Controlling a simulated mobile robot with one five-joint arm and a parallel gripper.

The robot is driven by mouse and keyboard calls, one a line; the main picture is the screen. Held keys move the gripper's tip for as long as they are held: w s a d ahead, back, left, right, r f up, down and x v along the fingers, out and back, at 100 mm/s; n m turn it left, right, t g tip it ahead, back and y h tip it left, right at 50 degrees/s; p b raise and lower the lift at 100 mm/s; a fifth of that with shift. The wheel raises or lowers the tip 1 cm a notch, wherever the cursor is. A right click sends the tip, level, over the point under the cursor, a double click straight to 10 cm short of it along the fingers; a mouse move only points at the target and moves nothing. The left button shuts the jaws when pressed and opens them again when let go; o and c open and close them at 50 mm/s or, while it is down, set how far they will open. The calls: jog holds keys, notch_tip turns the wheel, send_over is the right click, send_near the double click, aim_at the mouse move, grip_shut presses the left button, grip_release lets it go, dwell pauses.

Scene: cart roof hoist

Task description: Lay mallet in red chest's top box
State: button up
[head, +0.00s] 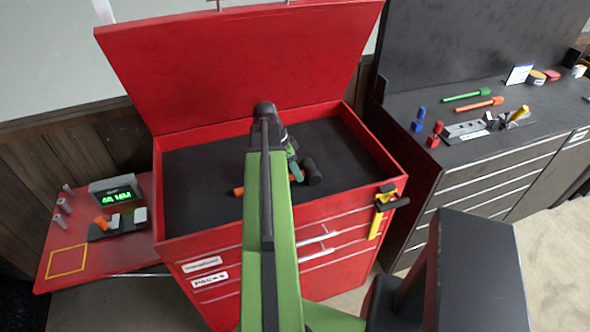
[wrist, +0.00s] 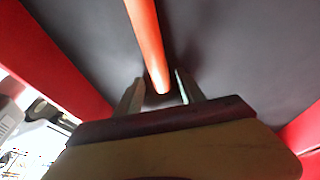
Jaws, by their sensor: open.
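The mallet lies in the red chest's open top box, on its dark liner. In the head view its dark head (head: 312,173) shows right of my arm and the end of its orange handle (head: 238,191) shows left of it; my arm hides the middle. The red chest (head: 180,243) has its lid (head: 240,65) raised. My gripper (head: 295,170) is down inside the box at the mallet. In the wrist view the orange handle (wrist: 146,35) runs down to between the two spread fingers of my gripper (wrist: 160,88), with gaps at both sides.
A red side shelf (head: 105,262) at left holds a green-lit display (head: 116,191) and small parts. A yellow-handled tool (head: 380,215) hangs on the chest's right front corner. A dark workbench (head: 465,170) at right bears several tools. The box liner's left part (head: 200,180) is clear.

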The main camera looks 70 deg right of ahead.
jog(key=p+v, duration=1)
jog(key=v, duration=0.1)
jog(key=shift+w+r, duration=0.2)
jog(key=shift+r, duration=0.15)
jog(key=shift+a, duration=0.1)
jog(key=w+a+f+n+t, duration=0.1)
jog(key=w+a+n+t, duration=0.1)
jog(key=w+a+n, duration=1.8)
jog(key=w+a, duration=0.1)
jog(key=a, duration=0.9)
jog(key=w+a+n+t, duration=0.1)
jog(key=w+a+n, duration=0.3)
jog(key=a, duration=0.9)
jog(key=w+a+n+t+y, duration=0.1)
jog(key=w+a+n, duration=0.2)
jog(key=a, duration=1)
jog(key=w, duration=0.3)
jog(key=shift+f+n, duration=0.3)
jog(key=shift+n, duration=0.1)
